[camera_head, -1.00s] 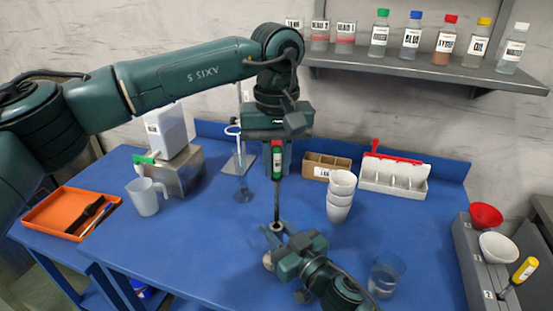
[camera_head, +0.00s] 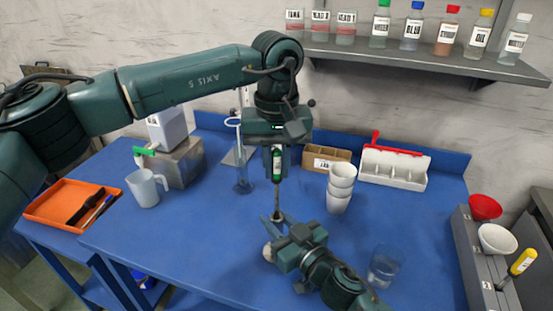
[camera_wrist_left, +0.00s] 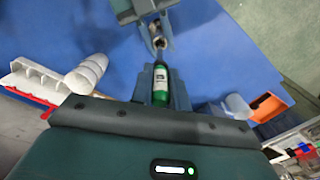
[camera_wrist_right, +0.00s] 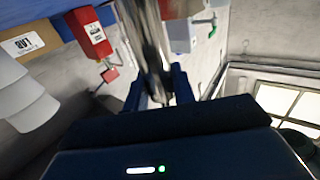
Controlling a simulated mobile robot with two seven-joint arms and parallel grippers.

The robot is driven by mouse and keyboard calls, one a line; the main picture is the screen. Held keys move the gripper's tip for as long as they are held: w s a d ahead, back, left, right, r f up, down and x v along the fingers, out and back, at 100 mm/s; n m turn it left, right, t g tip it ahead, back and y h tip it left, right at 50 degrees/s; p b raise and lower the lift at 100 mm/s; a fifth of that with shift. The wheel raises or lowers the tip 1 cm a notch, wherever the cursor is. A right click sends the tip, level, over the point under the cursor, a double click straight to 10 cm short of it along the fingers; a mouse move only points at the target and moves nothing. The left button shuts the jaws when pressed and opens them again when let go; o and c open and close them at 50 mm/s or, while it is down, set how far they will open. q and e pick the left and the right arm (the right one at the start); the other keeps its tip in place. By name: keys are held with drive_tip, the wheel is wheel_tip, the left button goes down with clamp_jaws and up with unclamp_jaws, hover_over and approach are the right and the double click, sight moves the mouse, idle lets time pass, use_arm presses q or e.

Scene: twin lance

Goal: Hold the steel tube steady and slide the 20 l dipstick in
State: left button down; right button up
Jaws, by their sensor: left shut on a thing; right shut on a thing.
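My left gripper (camera_head: 277,152) is shut on the green handle of the dipstick (camera_head: 277,166), which hangs upright with its thin rod pointing down. The handle with its white label shows in the left wrist view (camera_wrist_left: 161,84). My right gripper (camera_head: 278,222) is shut on the steel tube (camera_head: 277,215), below the left gripper. The tube shows large and shiny in the right wrist view (camera_wrist_right: 148,38). The rod's lower end meets the tube's mouth and appears to be inside it; the tip is hidden. The label's text is too small to read.
Stacked white cups (camera_head: 340,188) and a clear beaker (camera_head: 385,267) stand right of the grippers. A glass cylinder (camera_head: 242,165) and a white jug (camera_head: 146,188) stand left. A cardboard box (camera_head: 327,159) and white rack (camera_head: 395,168) are behind. Bottles line the shelf (camera_head: 440,62).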

sight(277, 204)
use_arm(q)
drive_tip(key=shift+f, duration=5)
drive_tip(key=c, duration=1.3)
unclamp_jaws()
wheel_tip(277, 204, up, 12)
use_arm(e)
drive_tip(key=o, duration=1.1)
